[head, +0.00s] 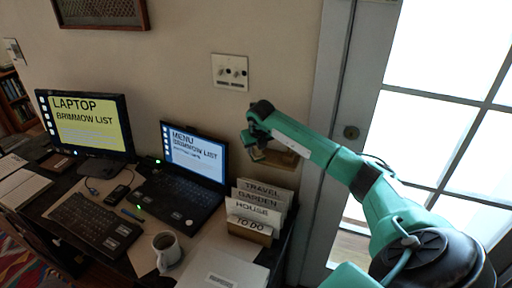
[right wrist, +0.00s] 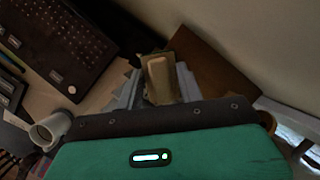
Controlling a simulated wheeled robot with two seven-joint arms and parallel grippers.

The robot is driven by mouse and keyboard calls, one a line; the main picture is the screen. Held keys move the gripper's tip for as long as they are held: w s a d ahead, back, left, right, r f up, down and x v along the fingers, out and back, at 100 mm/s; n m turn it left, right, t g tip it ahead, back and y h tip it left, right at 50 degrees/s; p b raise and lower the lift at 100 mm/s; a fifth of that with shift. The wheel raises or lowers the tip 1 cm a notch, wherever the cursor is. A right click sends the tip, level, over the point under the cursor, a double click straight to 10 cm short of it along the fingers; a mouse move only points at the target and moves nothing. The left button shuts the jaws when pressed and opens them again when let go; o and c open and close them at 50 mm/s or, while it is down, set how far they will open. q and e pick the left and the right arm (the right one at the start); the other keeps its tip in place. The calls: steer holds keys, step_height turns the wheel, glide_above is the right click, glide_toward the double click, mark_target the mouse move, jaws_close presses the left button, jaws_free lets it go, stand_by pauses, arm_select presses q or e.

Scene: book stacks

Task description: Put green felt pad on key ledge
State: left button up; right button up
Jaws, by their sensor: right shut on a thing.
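My right gripper (head: 258,137) is up near the wall, just above the card box and beside the door frame. In the right wrist view its grey fingers (right wrist: 159,88) are shut on a tan block (right wrist: 158,72) with dull olive-green material behind it, which I take for the green felt pad (right wrist: 192,55). The key ledge (head: 277,157) is a small brown wooden shelf on the wall, partly hidden by the gripper. In the right wrist view the brown ledge (right wrist: 225,72) lies right behind the pad. I cannot tell whether pad and ledge touch. My left gripper is not in view.
Below stand a card box (head: 250,231) with labelled dividers, a laptop (head: 178,190), a monitor (head: 85,128), a keyboard (head: 95,222) and a white mug (head: 166,250). A wall switch plate (head: 230,72) is above the gripper. A glazed door (head: 440,120) is at the right.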

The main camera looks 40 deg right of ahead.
steer(key=shift+f, duration=0.35)
steer(key=o, duration=1.1)
steer(key=b+v, duration=0.4)
steer(key=v, duration=0.8)
